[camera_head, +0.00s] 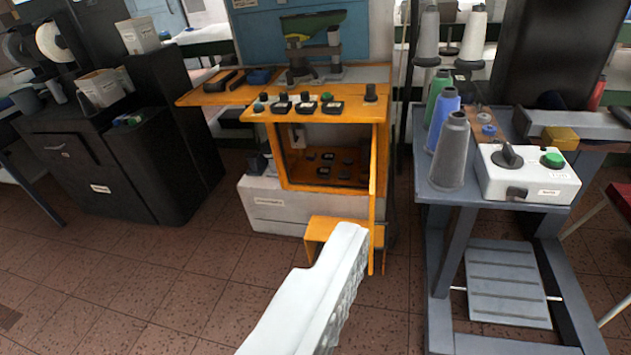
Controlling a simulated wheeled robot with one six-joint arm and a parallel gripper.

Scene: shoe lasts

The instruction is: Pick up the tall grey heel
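No shape that I can clearly tell as a heel shows. The tall grey piece nearest to me is a dark grey cone (450,152), upright at the front left corner of a blue-grey stand (433,197) on the right. My gripper (347,240) shows as a pale, long jaw with a ridged right side, reaching up from the bottom middle. It is left of the cone and apart from it. Only this one pale shape shows, so its opening cannot be told. I see nothing held at its tip.
A blue cone (443,117) and a green cone (437,97) stand behind the grey cone. A white control box (528,178) sits to its right. An orange machine (312,150) with an open door panel (373,200) stands ahead. Tiled floor (180,290) is clear at lower left.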

